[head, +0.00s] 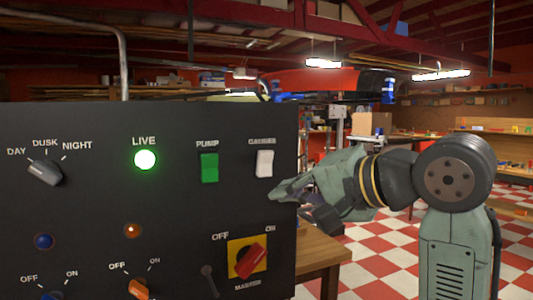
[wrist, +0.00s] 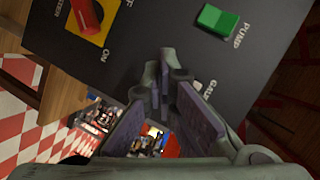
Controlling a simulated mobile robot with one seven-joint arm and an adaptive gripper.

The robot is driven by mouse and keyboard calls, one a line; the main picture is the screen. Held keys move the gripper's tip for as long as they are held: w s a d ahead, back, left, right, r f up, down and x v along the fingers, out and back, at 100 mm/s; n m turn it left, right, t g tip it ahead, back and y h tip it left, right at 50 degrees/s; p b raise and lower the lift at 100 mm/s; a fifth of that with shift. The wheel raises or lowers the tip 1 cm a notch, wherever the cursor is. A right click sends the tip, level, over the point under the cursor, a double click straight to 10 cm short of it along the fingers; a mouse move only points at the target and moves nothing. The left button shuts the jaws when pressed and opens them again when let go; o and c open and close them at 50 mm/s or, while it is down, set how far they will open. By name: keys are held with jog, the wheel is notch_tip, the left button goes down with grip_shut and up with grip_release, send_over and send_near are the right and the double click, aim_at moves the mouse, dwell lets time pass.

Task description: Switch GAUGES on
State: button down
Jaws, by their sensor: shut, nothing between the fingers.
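The GAUGES switch is a white rocker (head: 264,163) at the upper right of the black panel (head: 85,125), under its label. In the head view my gripper (head: 274,195) is at the panel's right edge, with its tips just below the switch. In the wrist view my gripper (wrist: 165,78) is shut and empty, its tips over the panel near the GAUGES label. There the fingers hide most of the white switch. I cannot tell whether the tips touch the panel or the rocker.
The green PUMP rocker (head: 209,167) is left of GAUGES. The LIVE lamp (head: 145,160) glows green. The red MASTER knob (head: 251,260) on its yellow plate is below. A wooden table (head: 322,250) stands beside the panel. Checkered floor is open at right.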

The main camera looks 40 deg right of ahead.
aim_at(271, 165)
jog(key=shift+w+d+r+p, duration=0.25)
jog(key=shift+w+r+p, duration=0.2)
jog(key=shift+w, duration=0.55)
jog(key=shift+w+d+r+p, duration=0.2)
jog(key=shift+w+r+p, duration=0.3)
jog(key=shift+w, duration=0.45)
jog(key=shift+w+d+r+p, duration=0.25)
jog(key=shift+w+r+p, duration=0.2)
jog(key=shift+w, duration=0.55)
jog(key=shift+w, duration=0.1)
jog(key=shift+w+r+p, duration=0.15)
jog(key=shift+w+p, duration=0.15)
jog(key=shift+p, duration=0.05)
jog(key=shift+w+d+r+p, duration=0.15)
jog(key=shift+w+r+p, duration=0.05)
jog(key=shift+w+p, duration=0.2)
jog(key=shift+s, duration=0.15)
jog(key=shift+s+f+b, duration=0.35)
jog(key=shift+s+b, duration=0.05)
jog(key=shift+s, duration=0.25)
jog(key=shift+a, duration=0.2)
